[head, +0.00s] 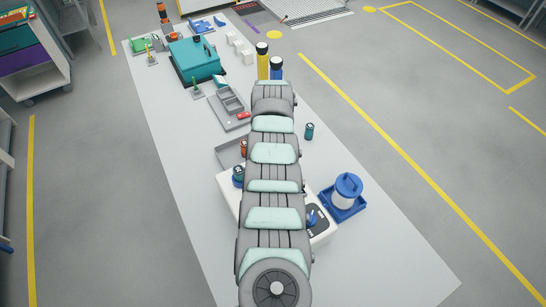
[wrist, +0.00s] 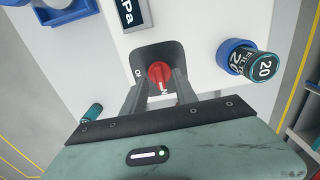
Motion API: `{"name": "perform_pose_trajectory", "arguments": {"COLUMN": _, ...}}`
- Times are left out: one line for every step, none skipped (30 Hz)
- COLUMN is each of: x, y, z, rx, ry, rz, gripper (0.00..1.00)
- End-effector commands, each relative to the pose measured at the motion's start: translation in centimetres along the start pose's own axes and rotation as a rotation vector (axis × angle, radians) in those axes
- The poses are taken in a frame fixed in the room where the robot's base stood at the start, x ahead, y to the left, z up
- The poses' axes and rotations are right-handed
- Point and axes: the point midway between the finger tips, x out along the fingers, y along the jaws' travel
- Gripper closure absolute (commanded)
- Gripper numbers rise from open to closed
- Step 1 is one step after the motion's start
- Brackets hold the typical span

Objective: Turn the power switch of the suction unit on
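The suction unit is a white box (head: 324,233), mostly hidden under my arm in the head view. In the wrist view its white top (wrist: 200,25) fills the middle. The power switch, a red knob (wrist: 159,73), sits on a dark rounded plate with a white "O" mark at its left. My gripper (wrist: 160,84) points down at the switch. Its two fingers are apart, one on each side of the red knob. I cannot tell whether they touch it. The gripper is hidden in the head view.
A dark "Pa" display (wrist: 130,14) and a "FILTER 20" canister in a blue collar (wrist: 223,52) are near the switch. A blue-lidded jar (head: 347,188) stands in a blue tray right of the unit. A teal case (head: 195,60) stands farther back. The table's right side (head: 400,250) is clear.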

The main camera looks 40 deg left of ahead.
Motion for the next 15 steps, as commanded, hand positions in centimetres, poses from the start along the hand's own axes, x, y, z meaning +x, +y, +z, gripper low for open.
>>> {"name": "perform_pose_trajectory", "arguments": {"x": -0.8, "y": 0.3, "z": 0.0, "rx": 0.003, "ry": 0.005, "rz": 0.003, "gripper": 0.65}}
{"name": "perform_pose_trajectory", "arguments": {"x": -1.3, "y": 0.2, "z": 0.0, "rx": 0.002, "ry": 0.005, "rz": 0.003, "gripper": 0.65}}
{"name": "perform_pose_trajectory", "arguments": {"x": -2.2, "y": 0.2, "z": 0.0, "rx": 0.002, "ry": 0.005, "rz": 0.003, "gripper": 0.65}}
{"name": "perform_pose_trajectory", "arguments": {"x": -2.8, "y": 0.3, "z": -0.1, "rx": 0.002, "ry": 0.007, "rz": 0.005, "gripper": 0.65}}
{"name": "perform_pose_trajectory", "arguments": {"x": -3.5, "y": 0.3, "z": -0.1, "rx": 0.002, "ry": 0.008, "rz": 0.006, "gripper": 0.65}}
{"name": "perform_pose_trajectory", "arguments": {"x": -4.3, "y": 0.3, "z": -0.1, "rx": 0.002, "ry": 0.007, "rz": 0.006, "gripper": 0.65}}
{"name": "perform_pose_trajectory", "arguments": {"x": -4.9, "y": 0.2, "z": 0.0, "rx": 0.001, "ry": 0.004, "rz": 0.004, "gripper": 0.65}}
{"name": "perform_pose_trajectory", "arguments": {"x": -5.5, "y": 0.2, "z": -0.1, "rx": 0.000, "ry": 0.005, "rz": 0.005, "gripper": 0.65}}
{"name": "perform_pose_trajectory", "arguments": {"x": -6.3, "y": 0.2, "z": -0.1, "rx": 0.000, "ry": 0.006, "rz": 0.005, "gripper": 0.65}}
{"name": "perform_pose_trajectory", "arguments": {"x": -6.8, "y": 0.2, "z": -0.1, "rx": 0.000, "ry": 0.006, "rz": 0.005, "gripper": 0.65}}
{"name": "perform_pose_trajectory", "arguments": {"x": -7.3, "y": 0.1, "z": -0.1, "rx": 0.000, "ry": 0.005, "rz": 0.004, "gripper": 0.65}}
{"name": "perform_pose_trajectory", "arguments": {"x": -7.9, "y": 0.1, "z": 0.0, "rx": 0.000, "ry": 0.003, "rz": 0.003, "gripper": 0.65}}
{"name": "perform_pose_trajectory", "arguments": {"x": -8.2, "y": 0.1, "z": 0.0, "rx": 0.001, "ry": 0.002, "rz": 0.003, "gripper": 0.65}}
{"name": "perform_pose_trajectory", "arguments": {"x": -8.6, "y": 0.1, "z": 0.0, "rx": 0.001, "ry": 0.003, "rz": 0.003, "gripper": 0.65}}
{"name": "perform_pose_trajectory", "arguments": {"x": -9.0, "y": 0.1, "z": 0.0, "rx": 0.001, "ry": 0.003, "rz": 0.003, "gripper": 0.65}}
